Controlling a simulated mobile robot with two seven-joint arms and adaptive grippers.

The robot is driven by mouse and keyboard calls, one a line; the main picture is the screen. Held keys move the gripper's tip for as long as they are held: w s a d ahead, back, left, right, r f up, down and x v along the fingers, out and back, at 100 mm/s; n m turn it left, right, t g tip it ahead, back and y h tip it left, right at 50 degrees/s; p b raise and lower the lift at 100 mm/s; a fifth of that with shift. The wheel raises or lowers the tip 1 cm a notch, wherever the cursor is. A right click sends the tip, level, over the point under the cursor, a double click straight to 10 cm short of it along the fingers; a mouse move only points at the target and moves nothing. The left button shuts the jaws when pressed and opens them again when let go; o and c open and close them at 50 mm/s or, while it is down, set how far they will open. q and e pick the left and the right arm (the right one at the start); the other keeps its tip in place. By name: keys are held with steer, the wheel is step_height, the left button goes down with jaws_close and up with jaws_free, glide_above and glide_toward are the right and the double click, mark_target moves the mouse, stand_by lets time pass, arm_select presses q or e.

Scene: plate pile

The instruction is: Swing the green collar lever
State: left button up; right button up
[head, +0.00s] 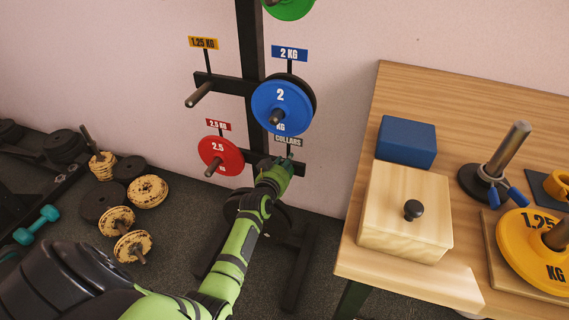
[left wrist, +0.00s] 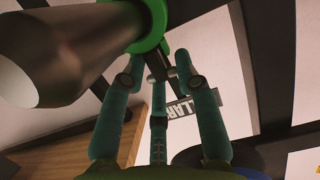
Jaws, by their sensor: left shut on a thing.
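My left gripper (head: 284,166) is at the rack's "COLLARS" sign (head: 288,141), below the blue 2 kg plate. In the left wrist view a green collar (left wrist: 160,24) sits around a thick metal peg (left wrist: 65,55). Its dark lever (left wrist: 157,66) comes down between the teal fingers of my left gripper (left wrist: 160,75), which is shut on it. In the head view the gripper hides the collar and lever. My right gripper is not in view.
A blue 2 kg plate (head: 268,108) and a red 2.5 kg plate (head: 231,157) hang close by. The wooden table (head: 350,258) on the right carries a lidded box (head: 390,208) and a post with a blue-levered collar (head: 478,182). Loose plates (head: 148,191) lie on the floor at left.

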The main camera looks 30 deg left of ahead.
arm_select(q)
steer(key=shift+s+a+f, duration=0.1)
steer(key=shift+a+f, duration=0.1)
steer(key=shift+f, duration=0.75)
steer(key=shift+c, duration=0.5)
steer(key=o, duration=0.9)
steer(key=shift+f, duration=0.15)
steer(key=shift+c, duration=0.2)
steer(key=shift+s, duration=0.1)
steer(key=v, duration=0.6)
steer(key=shift+d+r, duration=0.1)
steer(key=shift+r, duration=0.3)
steer(key=shift+s+d+r, duration=0.3)
steer(key=shift+s+r, duration=0.15)
steer(key=shift+r, duration=0.1)
